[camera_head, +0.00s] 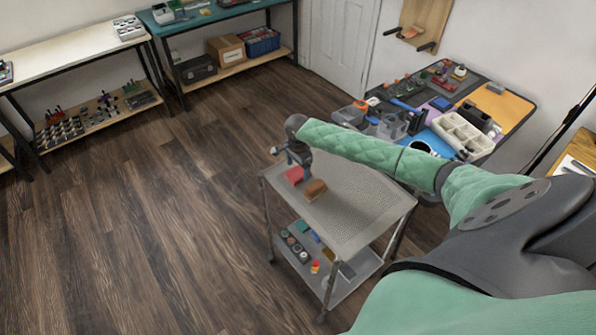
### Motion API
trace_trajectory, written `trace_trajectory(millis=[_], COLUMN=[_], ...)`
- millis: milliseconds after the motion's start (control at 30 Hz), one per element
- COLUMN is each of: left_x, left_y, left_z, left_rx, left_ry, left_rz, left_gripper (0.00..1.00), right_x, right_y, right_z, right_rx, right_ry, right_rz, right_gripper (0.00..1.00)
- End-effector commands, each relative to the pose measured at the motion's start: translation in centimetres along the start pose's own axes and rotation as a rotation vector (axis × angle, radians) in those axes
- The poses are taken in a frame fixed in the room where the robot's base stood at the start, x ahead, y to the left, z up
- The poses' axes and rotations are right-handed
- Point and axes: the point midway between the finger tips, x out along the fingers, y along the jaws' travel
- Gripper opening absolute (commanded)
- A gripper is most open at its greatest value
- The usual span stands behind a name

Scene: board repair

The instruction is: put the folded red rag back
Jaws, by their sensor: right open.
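The folded red rag (294,175) lies on the top shelf of the grey cart (353,223), near its left end. My right gripper (281,155) is at the cart's left end, just above and beside the rag. Its jaws look small and dark from here, and they are open. My right arm reaches across from the right, over the back of the cart. I cannot tell whether the jaws touch the rag. My left gripper is out of view.
A brown block-like item (315,190) sits right of the rag. The cart's lower shelf (345,284) holds several small items. A cluttered workbench (515,108) stands behind the cart. Other shelved tables line the back left. The wooden floor (150,230) at left is clear.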

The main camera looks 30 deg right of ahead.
Motion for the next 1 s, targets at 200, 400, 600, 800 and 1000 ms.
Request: trace_trajectory(millis=[200, 400, 600, 800, 1000], left_x=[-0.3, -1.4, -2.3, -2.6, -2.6], left_y=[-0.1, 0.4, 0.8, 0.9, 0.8], left_z=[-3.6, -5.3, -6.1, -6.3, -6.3], left_rx=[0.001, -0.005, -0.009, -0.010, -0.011], left_ry=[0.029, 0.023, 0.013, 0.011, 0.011], left_rz=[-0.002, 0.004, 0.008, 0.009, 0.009], left_gripper=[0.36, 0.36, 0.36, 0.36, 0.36], right_x=[-3.9, -7.6, -9.7, -10.3, -10.3], right_y=[0.0, -0.1, 0.0, 0.0, 0.0], right_z=[-0.1, -0.1, -0.1, 0.0, 0.0], right_rx=[0.000, 0.000, 0.001, 0.001, 0.001], right_ry=[0.001, 0.000, 0.001, 0.000, 0.000], right_rz=[-0.002, -0.002, 0.000, 0.000, 0.000], right_gripper=[0.80, 0.80, 0.80, 0.80, 0.80])
